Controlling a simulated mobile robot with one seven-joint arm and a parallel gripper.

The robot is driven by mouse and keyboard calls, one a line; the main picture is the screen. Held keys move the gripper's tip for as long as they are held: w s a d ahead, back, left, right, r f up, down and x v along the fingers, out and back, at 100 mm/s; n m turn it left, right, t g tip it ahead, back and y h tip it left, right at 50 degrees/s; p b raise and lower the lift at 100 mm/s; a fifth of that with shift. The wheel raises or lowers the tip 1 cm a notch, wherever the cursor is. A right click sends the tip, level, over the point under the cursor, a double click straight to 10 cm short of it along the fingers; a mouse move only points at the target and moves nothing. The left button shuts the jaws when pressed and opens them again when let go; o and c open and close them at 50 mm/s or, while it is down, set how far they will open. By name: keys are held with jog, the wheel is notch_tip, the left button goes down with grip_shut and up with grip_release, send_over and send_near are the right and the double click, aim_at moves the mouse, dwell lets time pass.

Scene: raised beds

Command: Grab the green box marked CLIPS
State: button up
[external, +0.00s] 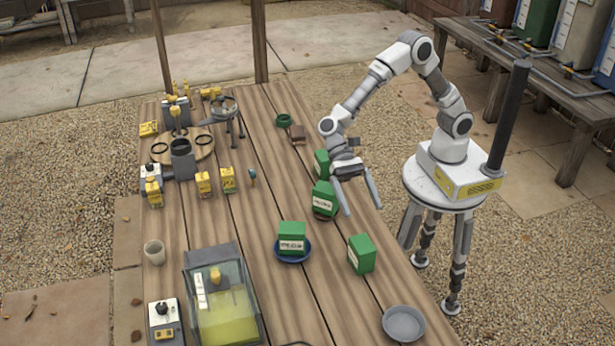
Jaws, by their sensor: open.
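Several green boxes with white labels stand on the wooden table. One green box (323,193) sits on a small dark dish, just left of my gripper. Another green box (321,162) is behind it, partly hidden. A third green box (292,232) stands on a blue plate (293,258). A further green box (362,252) stands on the bare wood nearer the front. The labels are too small to read surely, so I cannot tell which is marked CLIPS. My gripper (362,208) is open and empty, fingers pointing down, near the table's right edge.
A grey dish (404,323) lies at the front right. A glass-sided case (225,305) and a cup (154,253) are at the left. Yellow items (204,183) and a round stand are at the back left.

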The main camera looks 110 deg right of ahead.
aim_at(360, 239)
jog(key=shift+m+y, duration=0.4)
jog(key=shift+m, duration=0.1)
jog(key=f+b, duration=0.1)
jog(key=f, duration=0.2)
jog(key=a+f+b, duration=0.1)
jog(key=f, duration=0.2)
jog(key=w+f, duration=0.1)
jog(key=f, duration=0.2)
jog(key=shift+a+b, duration=0.2)
jog(key=shift+b, duration=0.2)
jog(key=b+x, duration=0.1)
jog(key=x, duration=0.3)
jog(key=shift+a+r, duration=0.15)
jog(key=shift+a, duration=0.1)
jog(key=shift+r, duration=0.1)
jog(key=c, duration=1.5)
jog(key=shift+c, duration=0.2)
jog(key=shift+r, duration=0.1)
